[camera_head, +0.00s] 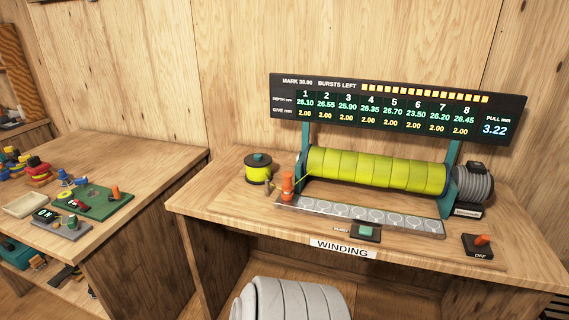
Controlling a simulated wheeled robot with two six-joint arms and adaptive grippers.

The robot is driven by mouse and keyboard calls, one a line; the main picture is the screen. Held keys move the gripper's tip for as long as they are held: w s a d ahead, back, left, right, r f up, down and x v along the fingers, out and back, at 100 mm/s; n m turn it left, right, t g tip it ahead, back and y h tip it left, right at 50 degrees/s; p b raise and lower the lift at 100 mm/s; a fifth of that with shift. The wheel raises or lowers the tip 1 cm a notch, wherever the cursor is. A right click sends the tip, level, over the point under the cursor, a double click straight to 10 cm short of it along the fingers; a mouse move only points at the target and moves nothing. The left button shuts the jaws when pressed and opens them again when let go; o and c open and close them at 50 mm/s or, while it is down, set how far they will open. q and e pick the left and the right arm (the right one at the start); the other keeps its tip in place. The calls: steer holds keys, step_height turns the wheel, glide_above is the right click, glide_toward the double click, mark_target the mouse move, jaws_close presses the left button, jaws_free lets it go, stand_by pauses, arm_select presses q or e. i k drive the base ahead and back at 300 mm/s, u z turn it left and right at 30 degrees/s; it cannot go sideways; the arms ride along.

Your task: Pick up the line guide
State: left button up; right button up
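What looks like the line guide (287,186) is a small upright orange piece at the left end of a grey rail on the winding bench. It stands just left of a large drum (375,170) wound with yellow-green line. The rail (360,214) runs along the front of the drum and has a row of round marks. A thin yellow line shows beside the guide near the drum's left end. How the guide sits on the rail is too small to tell. Neither of my grippers is in view, and nothing is seen touching the guide.
A yellow-green spool (258,168) stands left of the guide. A display board (395,110) rises behind the drum, with a motor (474,184) at right. A green-topped switch (366,232) and an orange switch (483,241) sit in front. A side table (130,150) stands left.

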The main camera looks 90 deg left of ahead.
mark_target(287, 193)
steer(key=u, duration=0.7)
steer(key=i, duration=0.75)
steer(key=u, duration=0.9)
